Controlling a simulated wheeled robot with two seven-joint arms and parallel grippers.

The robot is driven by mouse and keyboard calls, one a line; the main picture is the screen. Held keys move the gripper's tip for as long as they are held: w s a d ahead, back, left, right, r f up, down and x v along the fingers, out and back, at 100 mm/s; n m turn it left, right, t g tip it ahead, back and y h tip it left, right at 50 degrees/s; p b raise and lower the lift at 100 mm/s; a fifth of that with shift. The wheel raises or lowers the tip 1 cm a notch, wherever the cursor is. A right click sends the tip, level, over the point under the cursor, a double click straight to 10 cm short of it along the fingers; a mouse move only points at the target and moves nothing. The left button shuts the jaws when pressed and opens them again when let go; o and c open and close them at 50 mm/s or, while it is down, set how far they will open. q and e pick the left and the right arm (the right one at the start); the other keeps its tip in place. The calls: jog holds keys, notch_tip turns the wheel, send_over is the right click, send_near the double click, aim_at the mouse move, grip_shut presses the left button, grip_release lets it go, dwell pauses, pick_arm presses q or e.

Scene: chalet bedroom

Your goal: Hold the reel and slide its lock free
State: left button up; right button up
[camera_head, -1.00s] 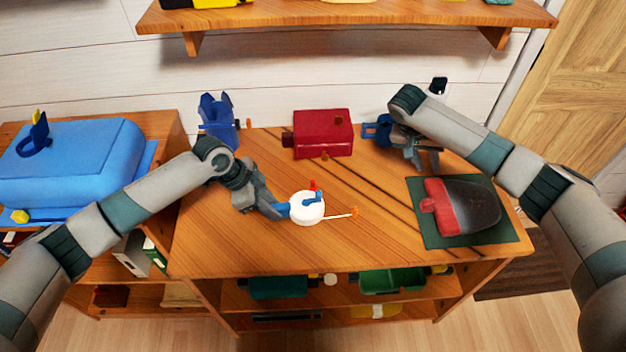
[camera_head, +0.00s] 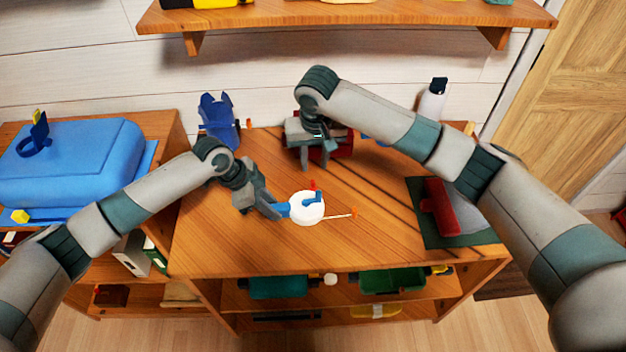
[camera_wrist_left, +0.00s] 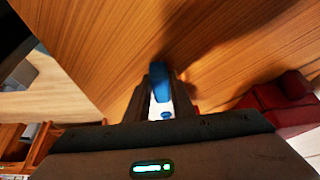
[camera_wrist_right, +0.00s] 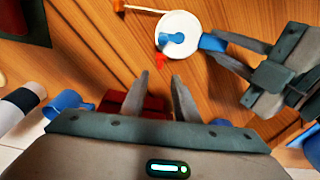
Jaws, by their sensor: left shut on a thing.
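The reel is a white disc (camera_head: 300,214) with a blue crank-like piece (camera_head: 313,199) on its face. A small red tab (camera_head: 312,184) is at its far edge, and a thin rod with an orange tip (camera_head: 354,212) points right. My left gripper (camera_head: 281,210) is shut on the reel's blue handle, which shows between the fingers in the left wrist view (camera_wrist_left: 159,78). My right gripper (camera_head: 316,160) is open and empty, beyond the reel in front of the red box. The right wrist view shows the reel (camera_wrist_right: 184,22) and its red tab (camera_wrist_right: 160,62) ahead of the parted fingers.
A red box (camera_head: 345,146) is partly hidden behind my right gripper. A blue holder (camera_head: 217,117) stands at the back left. A red and grey tool (camera_head: 440,208) lies on a green mat (camera_head: 455,239) at the right. A white bottle (camera_head: 432,103) stands at the back right.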

aim_at(313, 182)
jog(key=shift+f, duration=0.15)
dwell(0.3)
jog(key=shift+w+a+f, duration=0.1)
jog(key=shift+w+f, duration=0.15)
jog(key=shift+f, duration=1.35)
jog(key=shift+w+d+f, duration=0.1)
jog(key=shift+w+f, duration=0.15)
jog(key=shift+f, duration=1.35)
jog(key=shift+w+a+f, duration=0.1)
jog(key=shift+w+f, duration=0.15)
jog(key=shift+f, duration=1.35)
grip_shut()
